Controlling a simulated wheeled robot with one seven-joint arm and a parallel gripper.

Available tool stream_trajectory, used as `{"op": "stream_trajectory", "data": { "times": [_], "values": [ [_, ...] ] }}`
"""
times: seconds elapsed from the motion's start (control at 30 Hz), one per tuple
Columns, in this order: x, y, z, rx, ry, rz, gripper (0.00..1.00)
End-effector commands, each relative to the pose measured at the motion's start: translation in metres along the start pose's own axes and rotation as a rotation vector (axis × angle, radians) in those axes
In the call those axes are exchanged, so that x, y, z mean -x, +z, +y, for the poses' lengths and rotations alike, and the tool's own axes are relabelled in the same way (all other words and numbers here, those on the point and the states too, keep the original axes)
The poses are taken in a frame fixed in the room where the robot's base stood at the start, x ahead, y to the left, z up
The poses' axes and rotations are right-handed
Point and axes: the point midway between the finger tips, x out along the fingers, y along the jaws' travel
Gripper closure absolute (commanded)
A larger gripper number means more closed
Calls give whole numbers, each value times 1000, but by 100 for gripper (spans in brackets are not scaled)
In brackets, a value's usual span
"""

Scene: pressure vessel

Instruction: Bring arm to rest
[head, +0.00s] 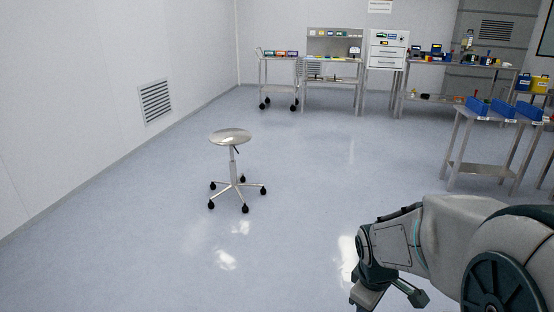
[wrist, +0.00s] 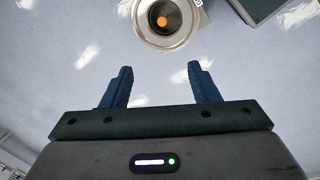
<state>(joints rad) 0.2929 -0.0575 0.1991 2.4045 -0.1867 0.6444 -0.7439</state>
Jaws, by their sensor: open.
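My gripper (wrist: 160,70) shows in the wrist view with its two blue fingers apart and nothing between them. Pale blue floor lies beyond the fingers. In the head view my arm is bent at the lower right, over the floor, and touches nothing that I can see. I cannot make out the fingers clearly in that view.
A steel stool (head: 231,137) on castors stands mid-floor. A cart (head: 278,85), a workbench (head: 334,81) and a white drawer cabinet (head: 387,52) stand at the back. A steel table (head: 480,119) with blue bins (head: 503,107) stands right. The floor around the stool is clear.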

Motion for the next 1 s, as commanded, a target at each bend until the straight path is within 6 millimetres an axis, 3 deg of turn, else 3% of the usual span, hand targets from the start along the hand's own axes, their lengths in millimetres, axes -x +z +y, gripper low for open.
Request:
{"op": "stream_trajectory", "data": {
  "times": [0.03, 0.2, 0.4, 0.5, 0.67, 0.93, 1.0],
  "values": [
    [39, 0, -1, -65, 11, 11, 45],
    [114, 6, -15, -324, 11, 49, 45],
    [191, 13, -35, -604, -26, 109, 45],
    [216, 17, -43, -710, -51, 131, 45],
    [234, 20, -52, -807, -82, 148, 45],
    [234, 21, -54, -827, -89, 150, 45],
    [234, 21, -54, -827, -89, 150, 64]
  ]
}}
